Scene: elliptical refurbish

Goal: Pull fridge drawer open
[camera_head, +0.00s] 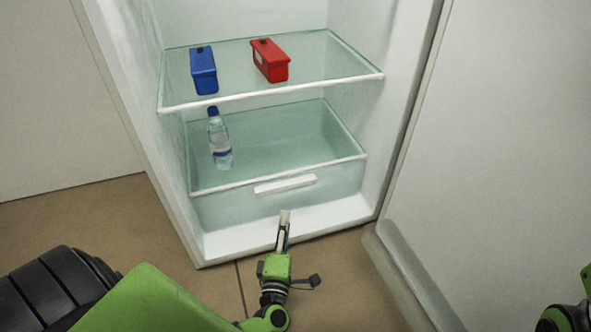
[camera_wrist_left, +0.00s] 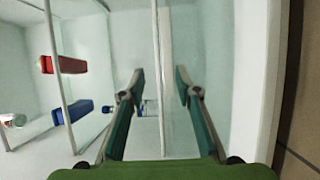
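The fridge drawer (camera_head: 227,208) is a clear, glassy box at the bottom of the open fridge, and it looks pushed in. Its white bar handle (camera_head: 286,185) runs across the upper front. In the left wrist view the handle (camera_wrist_left: 166,48) shows as an upright pale strip ahead, between the finger lines. My left gripper (camera_head: 285,213) is in front of the drawer, just below the handle in the head view. Its two fingers (camera_wrist_left: 158,80) are spread apart with nothing between them. I cannot tell the exact gap to the handle. My right gripper is not in view.
A blue box (camera_head: 203,71) and a red box (camera_head: 270,61) sit on the upper glass shelf (camera_head: 330,82). A water bottle (camera_head: 219,143) stands at the drawer's level, left side. The open fridge door (camera_head: 490,170) stands at the right. Brown floor (camera_head: 130,215) is clear at left.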

